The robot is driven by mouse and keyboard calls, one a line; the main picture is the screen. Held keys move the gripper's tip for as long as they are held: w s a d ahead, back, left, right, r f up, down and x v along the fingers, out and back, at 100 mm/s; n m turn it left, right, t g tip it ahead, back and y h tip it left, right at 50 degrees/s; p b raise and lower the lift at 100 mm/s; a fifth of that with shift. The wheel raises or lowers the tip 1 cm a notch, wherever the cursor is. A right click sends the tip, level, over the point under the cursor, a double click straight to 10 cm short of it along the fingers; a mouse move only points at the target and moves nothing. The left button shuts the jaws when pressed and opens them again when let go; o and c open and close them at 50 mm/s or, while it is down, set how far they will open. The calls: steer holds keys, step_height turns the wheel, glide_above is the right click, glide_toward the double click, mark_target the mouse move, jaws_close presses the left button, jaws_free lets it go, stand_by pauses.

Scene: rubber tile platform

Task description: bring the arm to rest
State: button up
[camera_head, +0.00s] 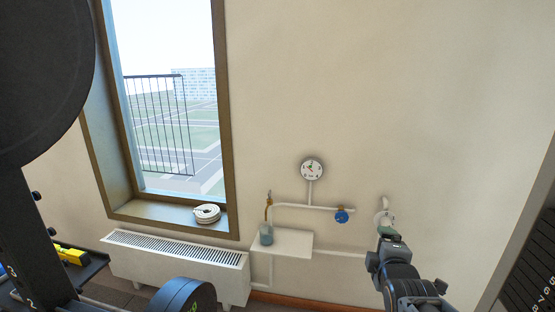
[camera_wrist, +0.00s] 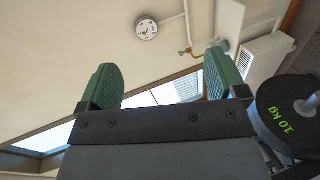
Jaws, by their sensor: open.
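My gripper (camera_head: 386,234) shows at the lower right of the head view, raised in front of the cream wall and close in the picture to the white pipe end. In the wrist view my gripper (camera_wrist: 162,78) has its two green fingers spread wide, with nothing between them. Behind the gap are the wall and part of the window. My dark grey arm runs down to the bottom edge of the head view. How far the fingertips are from the pipe is hard to tell.
A round gauge (camera_head: 312,169), a blue valve (camera_head: 341,216) and white pipes are on the wall. A radiator (camera_head: 180,265) stands under the window. A 10 kg weight (camera_wrist: 285,115) is close on the right.

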steer(key=s+a+r+m+g+y+p, duration=0.3)
steer(key=s+a+m+g+p, duration=0.5)
steer(key=s+m+g+p, duration=0.3)
steer(key=shift+s+a+r+m+p, duration=0.15)
steer(key=shift+s+r+m+p, duration=0.5)
steer(key=shift+s+m, duration=1.15)
steer(key=shift+w, duration=0.3)
